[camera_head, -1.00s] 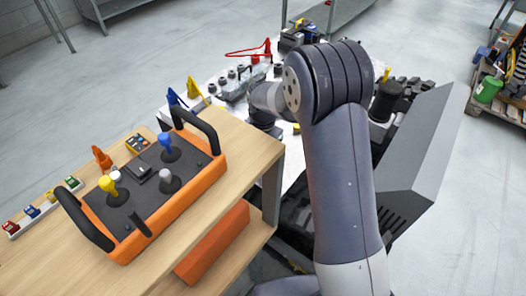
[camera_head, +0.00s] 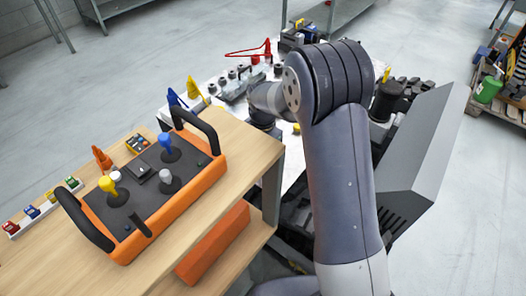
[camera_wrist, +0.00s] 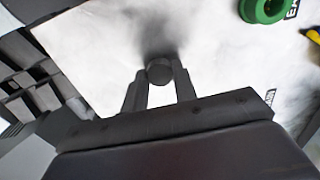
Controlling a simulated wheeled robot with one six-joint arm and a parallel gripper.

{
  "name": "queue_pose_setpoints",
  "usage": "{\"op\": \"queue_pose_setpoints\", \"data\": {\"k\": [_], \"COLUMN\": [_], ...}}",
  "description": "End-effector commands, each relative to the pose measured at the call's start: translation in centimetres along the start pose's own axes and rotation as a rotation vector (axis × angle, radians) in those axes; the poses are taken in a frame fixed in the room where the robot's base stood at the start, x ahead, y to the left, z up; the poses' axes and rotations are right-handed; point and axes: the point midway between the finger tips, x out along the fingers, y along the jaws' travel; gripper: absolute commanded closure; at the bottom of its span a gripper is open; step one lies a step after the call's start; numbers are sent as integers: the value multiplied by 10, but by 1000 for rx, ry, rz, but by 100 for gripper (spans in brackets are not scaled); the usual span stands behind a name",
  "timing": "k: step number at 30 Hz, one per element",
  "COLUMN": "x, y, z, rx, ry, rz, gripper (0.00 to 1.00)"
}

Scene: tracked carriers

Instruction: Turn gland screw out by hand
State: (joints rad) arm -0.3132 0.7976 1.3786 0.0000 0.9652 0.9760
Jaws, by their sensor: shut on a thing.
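In the wrist view my gripper (camera_wrist: 160,88) has its two fingers on either side of a small dark grey round piece, seen end on. This looks like the gland screw (camera_wrist: 159,71). The fingers are shut on it. A pale surface lies behind it, with a dark blurred shadow just beyond the piece. What the piece sits in, and whether it is still threaded in, cannot be told. In the head view my arm hides the gripper and the screw.
A green ring-shaped part (camera_wrist: 264,10) lies at the upper right of the wrist view. In the head view an orange control box (camera_head: 150,190) stands on a wooden bench (camera_head: 258,150) at the left. Several small fittings (camera_head: 232,75) stand on the white surface beyond my arm.

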Motion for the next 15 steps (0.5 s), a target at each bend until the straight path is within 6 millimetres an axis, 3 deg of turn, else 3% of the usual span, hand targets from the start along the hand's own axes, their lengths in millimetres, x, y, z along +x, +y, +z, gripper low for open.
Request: {"op": "queue_pose_setpoints", "data": {"k": [5, 15], "x": [0, 0], "y": [0, 0], "z": [0, 0], "rx": [-30, -391], "ry": [0, 0], "rz": [0, 0], "gripper": [90, 90]}}
